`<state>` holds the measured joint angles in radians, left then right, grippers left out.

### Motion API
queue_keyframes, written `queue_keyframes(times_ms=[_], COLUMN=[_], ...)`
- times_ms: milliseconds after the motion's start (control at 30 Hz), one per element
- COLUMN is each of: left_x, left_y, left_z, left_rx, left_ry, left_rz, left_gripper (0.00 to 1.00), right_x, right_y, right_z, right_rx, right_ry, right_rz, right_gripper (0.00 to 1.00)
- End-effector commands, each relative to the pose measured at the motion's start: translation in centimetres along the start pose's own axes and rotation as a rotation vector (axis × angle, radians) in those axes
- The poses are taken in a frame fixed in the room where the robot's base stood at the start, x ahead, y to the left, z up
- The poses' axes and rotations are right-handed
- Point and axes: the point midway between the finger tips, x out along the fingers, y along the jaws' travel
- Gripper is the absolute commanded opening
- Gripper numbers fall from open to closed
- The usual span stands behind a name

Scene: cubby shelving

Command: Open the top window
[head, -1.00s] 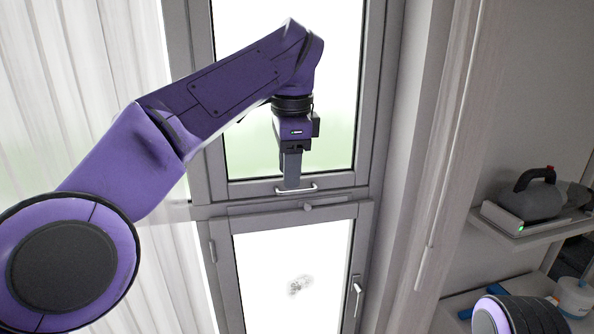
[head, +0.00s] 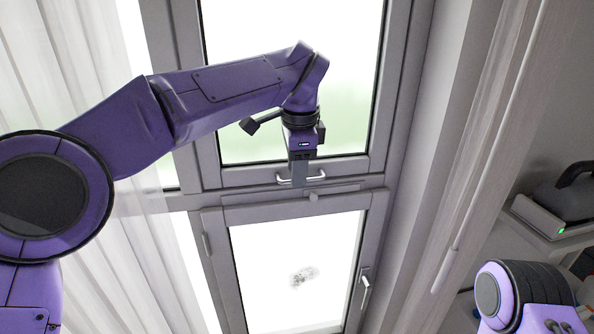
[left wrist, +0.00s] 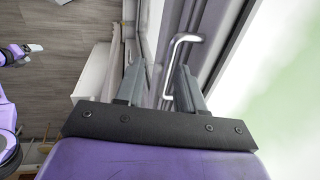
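The top window (head: 350,169) is a grey-framed pane above a lower window, and it looks shut. Its silver bar handle (head: 317,178) sits on the bottom rail. My left gripper (head: 300,181) points down at this handle and covers its middle in the head view. In the left wrist view the left gripper (left wrist: 160,80) is open, and the handle (left wrist: 186,38) reaches between its two fingers; I cannot tell whether they touch it. A purple end of what looks like my right arm (left wrist: 15,54) shows small at the far left there; its fingers are unclear.
The lower window (head: 215,262) has its own handle (head: 366,290) at right. A sheer curtain (head: 60,75) hangs at left, and a pale curtain (head: 480,150) hangs at right. A shelf (head: 545,240) with a dark-handled device (head: 570,190) stands at far right.

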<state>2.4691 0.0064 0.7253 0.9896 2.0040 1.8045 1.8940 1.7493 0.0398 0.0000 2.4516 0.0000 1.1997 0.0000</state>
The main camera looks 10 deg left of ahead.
Motion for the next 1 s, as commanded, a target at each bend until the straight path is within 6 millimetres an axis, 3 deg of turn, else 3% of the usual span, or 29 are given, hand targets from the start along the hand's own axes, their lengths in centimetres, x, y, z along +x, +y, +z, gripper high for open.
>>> queue_keyframes(times_ms=[133,367,467,500,1000], left_x=[1.3,1.4,1.4,1.4,1.7], left_y=[-0.2,-0.2,-0.1,-0.1,0.1], left_z=[-0.1,-0.1,-0.1,-0.1,-0.1], left_rx=[0.0,0.0,0.001,0.001,0.003], left_ry=[-0.002,-0.001,-0.001,-0.002,-0.005], left_rz=[0.003,0.002,0.002,0.003,0.011], left_gripper=[0.38,0.38,0.06,0.0,0.0], right_x=[-0.2,-0.2,-0.2,-0.2,-0.1], right_y=[-0.1,0.0,0.0,0.0,0.0], right_z=[-0.2,-0.2,-0.2,-0.1,-0.1], right_rx=[0.001,0.001,0.001,0.001,0.001], right_ry=[0.002,0.002,0.002,0.002,0.002], right_rz=[-0.001,-0.001,-0.001,-0.001,-0.001], right_gripper=[0.84,0.84,0.84,0.84,0.84])
